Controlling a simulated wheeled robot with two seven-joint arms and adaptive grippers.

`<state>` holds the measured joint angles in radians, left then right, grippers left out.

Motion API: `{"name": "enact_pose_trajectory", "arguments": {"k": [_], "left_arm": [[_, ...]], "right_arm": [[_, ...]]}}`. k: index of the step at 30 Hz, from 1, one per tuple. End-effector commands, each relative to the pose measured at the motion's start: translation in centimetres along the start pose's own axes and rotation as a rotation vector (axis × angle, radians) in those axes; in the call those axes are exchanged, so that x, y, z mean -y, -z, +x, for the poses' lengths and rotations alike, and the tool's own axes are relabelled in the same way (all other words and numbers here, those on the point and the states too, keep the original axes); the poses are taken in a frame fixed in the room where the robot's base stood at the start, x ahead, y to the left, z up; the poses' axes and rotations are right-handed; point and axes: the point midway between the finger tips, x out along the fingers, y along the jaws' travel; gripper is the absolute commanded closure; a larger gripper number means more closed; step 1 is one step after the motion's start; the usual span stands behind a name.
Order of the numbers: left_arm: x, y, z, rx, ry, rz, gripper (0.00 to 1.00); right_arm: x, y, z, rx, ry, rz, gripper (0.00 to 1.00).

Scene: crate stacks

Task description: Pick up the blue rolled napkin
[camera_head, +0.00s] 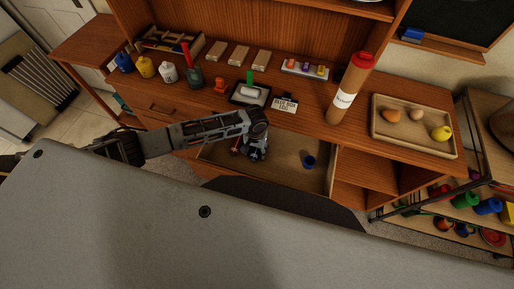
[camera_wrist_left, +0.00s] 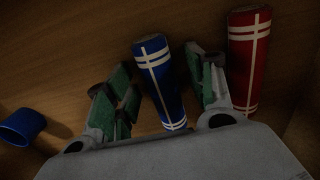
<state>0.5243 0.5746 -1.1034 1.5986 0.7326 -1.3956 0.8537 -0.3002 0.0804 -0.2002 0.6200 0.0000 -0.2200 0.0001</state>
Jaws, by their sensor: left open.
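The blue rolled napkin (camera_wrist_left: 160,82), with white stripes, lies in the open drawer (camera_head: 287,178) and shows in the left wrist view. My left gripper (camera_wrist_left: 163,85) is open, with its green-padded fingers on either side of the napkin. Whether the fingers touch it I cannot tell. In the head view my left gripper (camera_head: 254,152) is down in the drawer and hides the blue napkin. My right gripper is in neither view.
A red rolled napkin (camera_wrist_left: 248,60) lies close beside the right finger. A blue cup (camera_head: 309,162) stands at the drawer's right; it also shows in the wrist view (camera_wrist_left: 22,126). Bottles, blocks and a wooden tray (camera_head: 412,146) crowd the counter above.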

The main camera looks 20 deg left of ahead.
Motion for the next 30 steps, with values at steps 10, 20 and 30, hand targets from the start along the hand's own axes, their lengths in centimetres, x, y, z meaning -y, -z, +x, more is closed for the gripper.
{"name": "enact_pose_trajectory", "arguments": {"k": [10,20,30], "left_arm": [[0.0,0.0,0.0,0.0,0.0,0.0,0.86],[0.0,0.0,-0.1,0.0,0.0,0.0,0.94],[-1.6,0.2,-1.4,-0.001,-0.003,0.001,0.94]], "right_arm": [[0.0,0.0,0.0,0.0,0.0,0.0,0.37],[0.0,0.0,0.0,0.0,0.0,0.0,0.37],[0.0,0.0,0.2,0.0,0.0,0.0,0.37]]}}
